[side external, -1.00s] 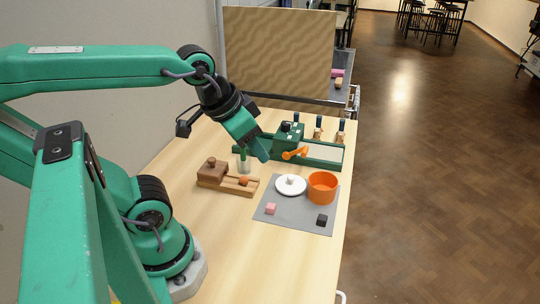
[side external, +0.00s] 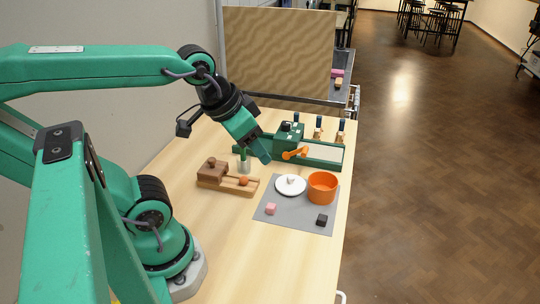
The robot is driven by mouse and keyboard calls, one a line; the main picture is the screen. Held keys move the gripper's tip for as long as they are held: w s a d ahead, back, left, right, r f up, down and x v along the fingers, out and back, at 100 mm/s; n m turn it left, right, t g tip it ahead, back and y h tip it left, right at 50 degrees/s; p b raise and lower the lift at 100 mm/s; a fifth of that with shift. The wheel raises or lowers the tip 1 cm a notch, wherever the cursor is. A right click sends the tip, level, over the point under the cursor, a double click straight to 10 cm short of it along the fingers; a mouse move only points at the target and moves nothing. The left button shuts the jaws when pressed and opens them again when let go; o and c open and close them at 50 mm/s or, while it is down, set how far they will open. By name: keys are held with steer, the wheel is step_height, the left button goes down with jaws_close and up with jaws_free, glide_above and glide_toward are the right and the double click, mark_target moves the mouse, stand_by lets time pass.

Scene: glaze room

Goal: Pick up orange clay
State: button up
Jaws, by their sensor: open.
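The orange clay (side external: 244,181) is a small round lump. It sits on a wooden tray (side external: 232,190), to the right of a brown wooden block with a knob (side external: 212,170). My gripper (side external: 265,157) is in the air above the table, up and to the right of the clay in the side view, and apart from it. Its fingers point down and to the right. The jaws are open and nothing shows between them. The fingertips are small in this view and partly overlap each other.
A grey mat (side external: 282,222) holds an orange pot (side external: 322,188), a white saucer (side external: 291,186) with a pale lump, a pink cube (side external: 271,208) and a black cube (side external: 322,220). A green device with an orange handle (side external: 296,153) stands behind. The front table is clear.

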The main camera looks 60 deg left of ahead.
steer(key=n+g, duration=0.6)
steer(key=n, duration=0.3)
glide_above(244, 178)
steer(key=f, duration=1.4)
steer(key=shift+w+a+f, duration=0.1)
steer(key=shift+a+f, duration=0.1)
steer(key=shift+a, duration=0.05)
steer(key=shift+f, duration=0.1)
steer(key=shift+f, duration=1.2)
steer(key=shift+d+f, duration=0.1)
steer(key=shift+f, duration=2.5)
